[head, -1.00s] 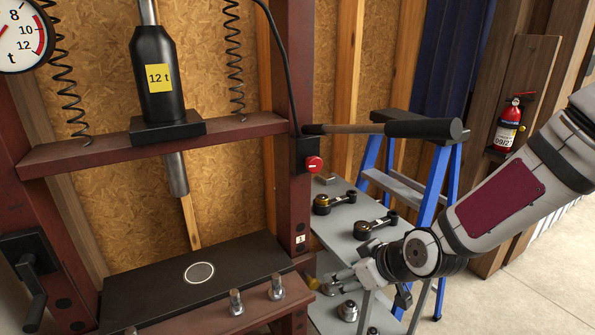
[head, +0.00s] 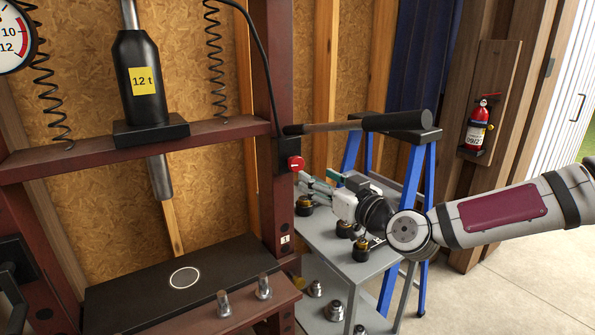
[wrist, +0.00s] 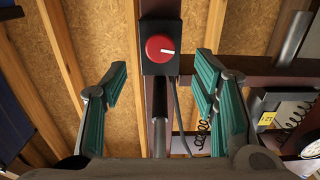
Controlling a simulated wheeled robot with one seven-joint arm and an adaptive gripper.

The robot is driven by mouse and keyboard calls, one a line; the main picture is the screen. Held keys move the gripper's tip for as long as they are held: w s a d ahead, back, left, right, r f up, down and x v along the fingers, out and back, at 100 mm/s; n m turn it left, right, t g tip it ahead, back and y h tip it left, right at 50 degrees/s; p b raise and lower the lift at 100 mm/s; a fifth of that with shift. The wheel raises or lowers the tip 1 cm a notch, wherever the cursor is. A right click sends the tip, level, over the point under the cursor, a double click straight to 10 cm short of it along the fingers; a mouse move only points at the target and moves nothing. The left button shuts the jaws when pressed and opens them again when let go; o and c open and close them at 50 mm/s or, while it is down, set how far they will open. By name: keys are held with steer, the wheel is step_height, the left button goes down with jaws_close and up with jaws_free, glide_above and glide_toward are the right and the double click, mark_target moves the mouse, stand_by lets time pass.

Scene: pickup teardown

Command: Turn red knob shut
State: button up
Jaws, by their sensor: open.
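The red knob (head: 296,163) is a round dial on a small black box (head: 282,154) on the press's right upright. A short white mark lies roughly horizontal on it. In the wrist view the knob (wrist: 160,48) faces me near the top centre, with its white mark pointing right. My gripper (head: 312,184) is just below and right of the knob in the head view. Its two teal-padded fingers are spread wide in the wrist view (wrist: 160,82), with nothing between the pads. The knob appears beyond the fingertips, about midway between them, and untouched.
The press handle (head: 370,122) sticks out right, above my gripper. A grey cart (head: 345,262) with black-and-brass parts stands below, beside a blue stepladder (head: 421,220). A black cable runs down the upright to the box. A fire extinguisher (head: 477,128) hangs at right.

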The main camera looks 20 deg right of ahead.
mark_target(298, 166)
steer(key=b+x, duration=0.1)
steer(key=x, duration=0.8)
steer(key=shift+s, duration=0.1)
steer(key=shift+c, duration=0.3)
steer(key=c, duration=1.1)
